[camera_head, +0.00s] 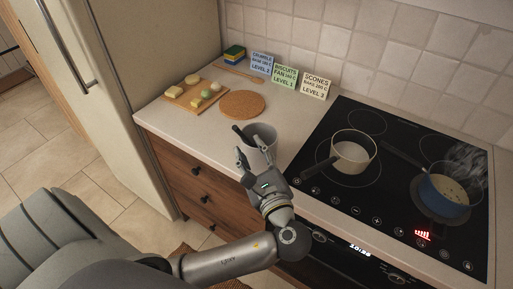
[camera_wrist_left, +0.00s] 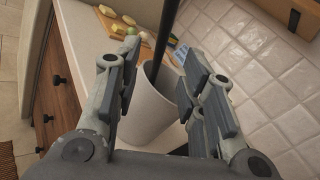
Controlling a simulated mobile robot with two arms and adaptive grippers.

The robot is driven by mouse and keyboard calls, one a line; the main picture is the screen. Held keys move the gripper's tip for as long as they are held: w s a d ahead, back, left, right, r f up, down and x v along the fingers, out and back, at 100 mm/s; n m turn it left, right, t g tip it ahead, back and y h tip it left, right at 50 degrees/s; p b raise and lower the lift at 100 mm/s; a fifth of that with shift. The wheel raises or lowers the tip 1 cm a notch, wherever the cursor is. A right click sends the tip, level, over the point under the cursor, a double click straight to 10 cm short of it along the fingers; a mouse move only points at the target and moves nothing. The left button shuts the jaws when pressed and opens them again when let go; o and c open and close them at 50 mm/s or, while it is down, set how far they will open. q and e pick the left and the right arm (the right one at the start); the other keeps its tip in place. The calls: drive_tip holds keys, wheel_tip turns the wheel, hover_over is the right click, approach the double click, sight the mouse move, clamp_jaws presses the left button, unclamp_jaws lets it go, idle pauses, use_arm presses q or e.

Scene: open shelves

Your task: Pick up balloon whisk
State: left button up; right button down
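A pale utensil crock (camera_head: 262,136) stands near the counter's front edge, with a dark handle (camera_head: 240,134) sticking out of it. In the left wrist view the crock (camera_wrist_left: 146,108) is between the fingers, and a long dark handle (camera_wrist_left: 165,32) rises from it. I cannot tell whether this handle is the balloon whisk's; no wire loops show. My left gripper (camera_head: 254,159) is at the near side of the crock. Its fingers are spread wide apart in the wrist view (camera_wrist_left: 165,90), with nothing visibly clamped. My right gripper is not in view.
A saucepan (camera_head: 353,153) and a blue steaming pan (camera_head: 444,194) stand on the black hob (camera_head: 345,200). Behind the crock are a round cork mat (camera_head: 242,104), a wooden board (camera_head: 190,97) with food and several recipe cards (camera_head: 286,77). A fridge stands at left.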

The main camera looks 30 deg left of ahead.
sight(246, 140)
use_arm(q)
drive_tip(key=p+x, duration=0.2)
drive_tip(key=x, duration=0.4)
drive_tip(key=shift+a, duration=0.1)
drive_tip(key=shift+s, duration=0.1)
drive_tip(key=shift+c, duration=1)
clamp_jaws()
